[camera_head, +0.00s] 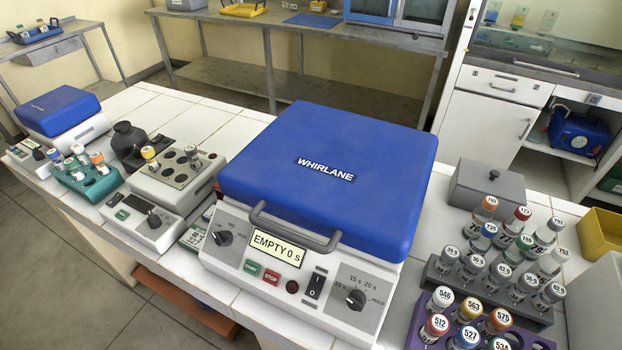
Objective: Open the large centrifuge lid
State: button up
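The large centrifuge (243,278) stands on the white tiled bench in the middle of the head view. Its blue lid (330,205), marked WHIRLANE, is shut and lies flat on the pale body. A grey bar handle (293,234) sticks out at the lid's front edge, above the control panel. The display (277,249) reads EMPTY 0 s. Green START and red STOP buttons, a black rocker switch and two dials are on the panel. My gripper is not in view.
Racks of capped vials (487,268) and a grey lidded box (486,185) stand close on the right. A heating block (166,188), a teal tube rack (83,178) and a smaller blue-lidded centrifuge (60,112) stand to the left. The space above the lid is clear.

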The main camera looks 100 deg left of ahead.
aim_at(360, 181)
jog(key=j+u, duration=0.1)
jog(key=u, duration=1.9)
